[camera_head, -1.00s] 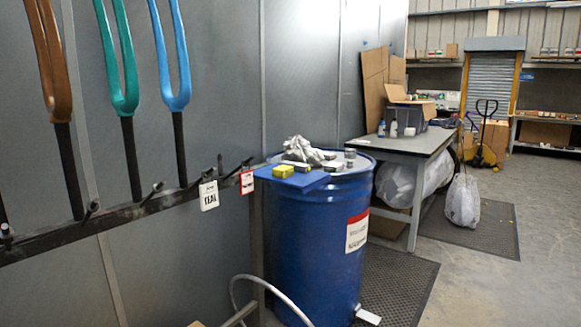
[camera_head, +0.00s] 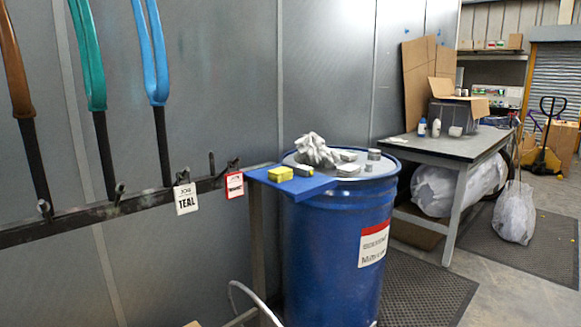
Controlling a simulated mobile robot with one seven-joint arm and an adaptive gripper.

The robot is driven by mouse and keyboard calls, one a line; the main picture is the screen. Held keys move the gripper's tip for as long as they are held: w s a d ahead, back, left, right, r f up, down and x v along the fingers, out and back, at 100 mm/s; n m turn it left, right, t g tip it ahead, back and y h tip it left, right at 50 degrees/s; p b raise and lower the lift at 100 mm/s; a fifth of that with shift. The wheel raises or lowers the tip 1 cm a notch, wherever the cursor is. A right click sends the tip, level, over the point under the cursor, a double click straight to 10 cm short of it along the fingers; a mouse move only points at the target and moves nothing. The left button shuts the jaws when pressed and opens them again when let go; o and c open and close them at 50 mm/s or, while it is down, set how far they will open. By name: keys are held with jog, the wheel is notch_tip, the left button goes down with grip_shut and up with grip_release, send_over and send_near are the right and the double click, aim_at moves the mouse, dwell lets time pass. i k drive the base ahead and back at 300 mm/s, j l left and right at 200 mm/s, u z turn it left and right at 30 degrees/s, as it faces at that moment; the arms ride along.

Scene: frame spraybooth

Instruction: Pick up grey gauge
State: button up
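Several small items sit on the blue drum (camera_head: 330,250) and on a blue mat (camera_head: 262,178) that overhangs its left side. There is a short grey cylinder (camera_head: 374,155) at the back right of the lid and a low grey round piece (camera_head: 348,170) in front of it. Either could be the grey gauge; they are too small to tell. A yellow block (camera_head: 280,174) and a grey-and-yellow block (camera_head: 303,170) lie on the mat. A crumpled pale grey glove (camera_head: 316,150) lies behind them. My gripper is not in view.
A workbench (camera_head: 450,148) stands behind the drum at the right. A white bag (camera_head: 514,212) and dark mats (camera_head: 425,290) are on the floor.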

aim_at(300, 169)
jog(key=i+l+u, duration=0.15)
jog(key=l, duration=0.2)
jog(key=i+l+u, duration=0.15)
jog(key=l, duration=0.25)
jog(key=i+l+u, duration=0.15)
jog(key=l, duration=0.25)
jog(key=i+l, duration=0.2)
jog(key=i+l+u, duration=0.15)
jog(key=l, duration=0.25)
jog(key=i+l, duration=0.35)
jog(key=i, duration=0.4)
jog(key=j+u, duration=0.05)
